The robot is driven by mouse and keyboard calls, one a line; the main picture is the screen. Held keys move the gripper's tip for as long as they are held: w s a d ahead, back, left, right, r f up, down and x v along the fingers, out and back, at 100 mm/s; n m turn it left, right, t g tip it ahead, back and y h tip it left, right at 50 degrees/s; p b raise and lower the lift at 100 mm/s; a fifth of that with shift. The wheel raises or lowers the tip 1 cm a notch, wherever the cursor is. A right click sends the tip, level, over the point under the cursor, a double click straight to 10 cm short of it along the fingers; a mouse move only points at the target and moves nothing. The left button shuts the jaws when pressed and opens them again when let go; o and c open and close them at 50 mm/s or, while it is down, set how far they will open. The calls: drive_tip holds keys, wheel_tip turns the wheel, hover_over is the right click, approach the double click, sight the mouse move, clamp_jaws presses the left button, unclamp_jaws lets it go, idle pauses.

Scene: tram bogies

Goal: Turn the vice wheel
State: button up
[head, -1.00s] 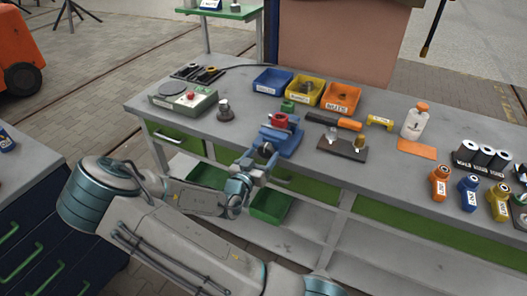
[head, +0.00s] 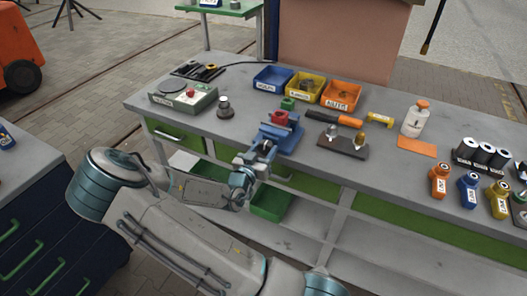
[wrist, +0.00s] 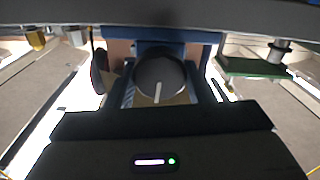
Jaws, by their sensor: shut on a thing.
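The blue bench vice (head: 284,136) stands at the front edge of the grey workbench, with a red block (head: 280,118) at its jaws. Its wheel shows in the wrist view as a dark round disc (wrist: 160,72) with a pale line pointing down. My gripper (head: 258,155) is at the front of the vice, shut on the wheel. In the head view the gripper hides most of the wheel.
Blue (head: 272,79), yellow (head: 306,86) and orange (head: 341,93) bins stand behind the vice. A dark plate (head: 343,145) lies to the right. Green drawers are below the bench top.

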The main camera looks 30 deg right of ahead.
drive_tip(key=shift+f+b, duration=0.15)
drive_tip(key=shift+b, duration=0.15)
drive_tip(key=m+b, duration=0.3)
drive_tip(key=b, duration=0.1)
drive_tip(key=shift+f, duration=0.2)
drive_tip(key=m+b, duration=0.4)
drive_tip(key=shift+b, duration=0.3)
drive_tip(key=m+b, duration=0.3)
drive_tip(key=b, duration=0.1)
drive_tip(key=shift+s+m+b, duration=0.1)
drive_tip(key=shift+m+b, duration=0.2)
drive_tip(key=shift+b, duration=0.1)
drive_tip(key=m+b, duration=0.4)
drive_tip(key=b, duration=0.2)
drive_tip(key=shift+f+m+b, duration=0.15)
drive_tip(key=shift+m+b, duration=0.15)
drive_tip(key=m+b, duration=0.3)
drive_tip(key=b, duration=0.2)
drive_tip(key=shift+d+m+b, duration=0.1)
drive_tip(key=shift+m+b, duration=0.2)
drive_tip(key=shift+b, duration=0.1)
drive_tip(key=m+b, duration=0.4)
drive_tip(key=b, duration=0.3)
drive_tip(key=shift+f+m+b, duration=0.1)
drive_tip(key=shift+m+b, duration=0.2)
drive_tip(key=m+b, duration=0.4)
drive_tip(key=b, duration=0.2)
drive_tip(key=m+b, duration=0.2)
drive_tip(key=shift+r+b, duration=0.3)
drive_tip(key=shift+r, duration=0.05)
